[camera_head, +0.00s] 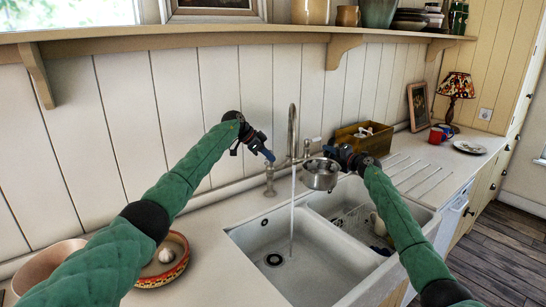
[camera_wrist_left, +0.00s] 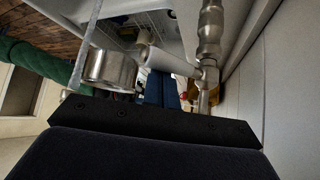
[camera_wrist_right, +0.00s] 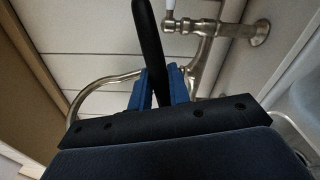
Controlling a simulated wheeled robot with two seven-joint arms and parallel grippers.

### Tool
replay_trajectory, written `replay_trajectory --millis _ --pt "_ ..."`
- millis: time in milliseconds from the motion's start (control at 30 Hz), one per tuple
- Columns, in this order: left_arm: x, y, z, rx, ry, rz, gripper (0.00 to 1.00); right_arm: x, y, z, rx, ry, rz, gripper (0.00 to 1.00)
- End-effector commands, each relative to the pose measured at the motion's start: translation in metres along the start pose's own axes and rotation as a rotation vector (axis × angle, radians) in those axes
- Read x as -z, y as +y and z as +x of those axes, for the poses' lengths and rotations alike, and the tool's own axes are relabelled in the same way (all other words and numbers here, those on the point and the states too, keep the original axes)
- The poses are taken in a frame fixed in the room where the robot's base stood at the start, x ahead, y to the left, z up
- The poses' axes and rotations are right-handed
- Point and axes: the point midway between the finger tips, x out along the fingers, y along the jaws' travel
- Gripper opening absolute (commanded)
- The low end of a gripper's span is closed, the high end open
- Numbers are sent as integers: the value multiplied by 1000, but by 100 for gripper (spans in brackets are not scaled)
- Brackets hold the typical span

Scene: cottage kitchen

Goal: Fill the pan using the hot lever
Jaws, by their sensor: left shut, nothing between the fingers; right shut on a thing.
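A small metal pan (camera_head: 320,176) hangs above the divider of the double sink, to the right of the water stream (camera_head: 292,215). My right gripper (camera_head: 334,153) is shut on the pan's black handle (camera_wrist_right: 149,40). The tap (camera_head: 293,125) has a tall curved spout, and water runs from it into the left basin. My left gripper (camera_head: 270,157) is shut and empty beside the tap's left side. In the left wrist view, a pale lever handle (camera_wrist_left: 168,59) is close to its blue fingers (camera_wrist_left: 160,90); contact is unclear. Hot or cold marking cannot be read.
The left basin (camera_head: 270,240) is empty except for the running water. The right basin (camera_head: 350,222) holds a rack and dishes. A brown box (camera_head: 350,140) stands behind it. A patterned bowl (camera_head: 178,268) sits on the counter at left. A wooden shelf (camera_head: 200,33) runs above.

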Motion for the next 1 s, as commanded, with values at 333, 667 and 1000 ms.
replay_trajectory --millis 333,667,1000 --pt "-15 -8 -14 2 -2 -3 0 -1 2 0 -2 -1 0 0" --pt "-25 -18 -22 1 -3 -4 0 -1 2 0 -2 -1 0 0" --pt "-29 -26 -28 3 -1 -3 0 -1 2 0 -2 -1 0 0"
